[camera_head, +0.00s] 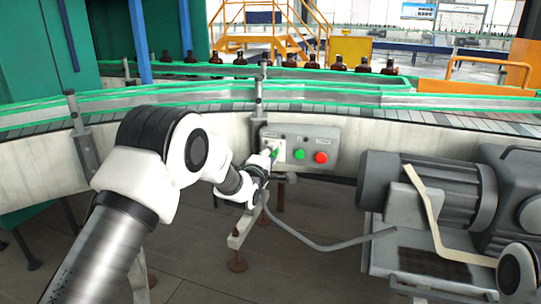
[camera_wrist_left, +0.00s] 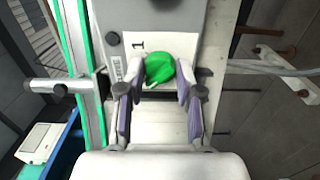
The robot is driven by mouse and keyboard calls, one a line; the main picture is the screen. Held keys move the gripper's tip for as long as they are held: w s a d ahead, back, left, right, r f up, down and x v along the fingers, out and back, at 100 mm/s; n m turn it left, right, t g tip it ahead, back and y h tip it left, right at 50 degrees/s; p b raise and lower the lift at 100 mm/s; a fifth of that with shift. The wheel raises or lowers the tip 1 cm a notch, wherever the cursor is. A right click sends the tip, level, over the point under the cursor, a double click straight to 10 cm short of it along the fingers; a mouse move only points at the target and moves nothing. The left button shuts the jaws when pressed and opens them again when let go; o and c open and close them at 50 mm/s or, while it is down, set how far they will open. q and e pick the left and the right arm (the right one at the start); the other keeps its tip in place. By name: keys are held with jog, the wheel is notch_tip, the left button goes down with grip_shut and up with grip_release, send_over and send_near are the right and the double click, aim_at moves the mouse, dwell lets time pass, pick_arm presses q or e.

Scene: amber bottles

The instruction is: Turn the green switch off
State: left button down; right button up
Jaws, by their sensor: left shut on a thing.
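The green switch (camera_wrist_left: 160,68) is a rounded green knob with a small tab on a white plate marked "1". My left gripper (camera_wrist_left: 156,84) has its purple-padded fingers on either side of the knob and is shut on it. In the head view the left gripper (camera_head: 267,158) is at the left end of the grey control box (camera_head: 323,138). There the switch is mostly hidden by the gripper, with a little green showing. My right gripper is out of view.
A green button (camera_head: 299,154) and a red button (camera_head: 321,157) sit just right of the switch. A grey motor (camera_head: 425,185) stands to the right, and a cable hangs below the box. A conveyor with amber bottles (camera_head: 338,63) runs behind.

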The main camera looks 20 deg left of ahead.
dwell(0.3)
pick_arm(q)
jog(key=c, duration=0.8)
grip_release()
jog(key=shift+o, duration=0.2)
jog(key=s, duration=1.2)
jog(key=shift+a, duration=0.2)
